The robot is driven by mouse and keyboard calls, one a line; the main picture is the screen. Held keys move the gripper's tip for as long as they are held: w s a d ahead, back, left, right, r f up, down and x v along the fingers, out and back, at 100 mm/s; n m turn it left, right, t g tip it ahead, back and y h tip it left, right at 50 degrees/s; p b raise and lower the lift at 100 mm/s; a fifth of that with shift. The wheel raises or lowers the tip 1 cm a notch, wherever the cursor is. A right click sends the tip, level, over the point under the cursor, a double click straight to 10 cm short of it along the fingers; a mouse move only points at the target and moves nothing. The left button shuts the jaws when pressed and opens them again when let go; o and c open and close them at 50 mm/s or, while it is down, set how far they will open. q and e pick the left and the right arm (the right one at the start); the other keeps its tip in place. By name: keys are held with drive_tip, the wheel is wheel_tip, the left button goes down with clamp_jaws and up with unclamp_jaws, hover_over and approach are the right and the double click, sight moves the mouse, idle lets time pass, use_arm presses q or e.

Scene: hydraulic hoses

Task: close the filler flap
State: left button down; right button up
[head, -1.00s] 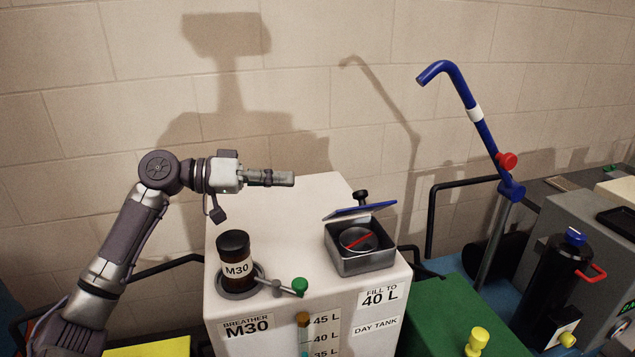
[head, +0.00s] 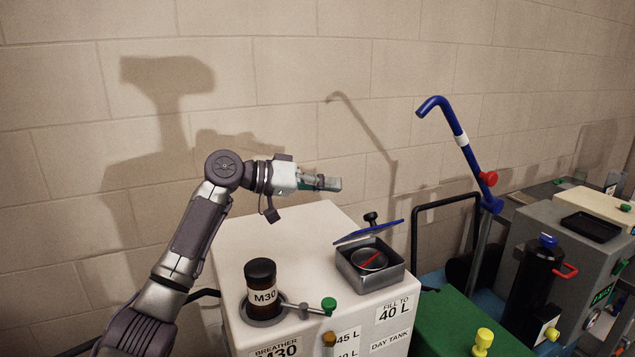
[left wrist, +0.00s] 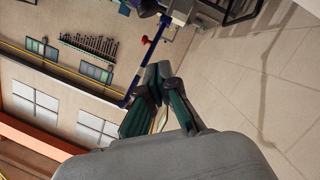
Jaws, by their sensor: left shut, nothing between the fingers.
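The filler flap (head: 368,232) is a blue lid that stands partly open, tilted above a grey square filler box (head: 370,277) on the white day tank (head: 240,247). Inside the box a round dark cap with a red bar (head: 369,260) shows. A black knob (head: 370,218) stands behind the flap. My left gripper (head: 338,184) is shut and empty, pointing right, up and left of the flap and apart from it. Its closed fingers also show in the left wrist view (left wrist: 157,75). My right gripper is not in view.
A dark M30 breather (head: 262,287) stands on the tank's front left, with a green-knobbed lever (head: 328,305) beside it. A blue bent pipe (head: 460,135) rises at the right. A green surface (head: 450,325) lies right of the tank.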

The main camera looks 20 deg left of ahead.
use_arm(q)
drive_tip(key=d+f+p, duration=0.1)
drive_tip(key=d, duration=0.1)
drive_tip(key=w+d+f+p, duration=0.1)
drive_tip(key=d, duration=0.1)
drive_tip(key=d+f+p, duration=0.1)
drive_tip(key=d, duration=0.1)
drive_tip(key=shift+w+f+p, duration=0.25)
drive_tip(key=shift+w+p, duration=0.05)
drive_tip(key=shift+p, duration=0.1)
drive_tip(key=shift+s+f, duration=0.25)
drive_tip(key=shift+d, duration=0.1)
drive_tip(key=shift+f, duration=0.1)
drive_tip(key=shift+w, duration=0.1)
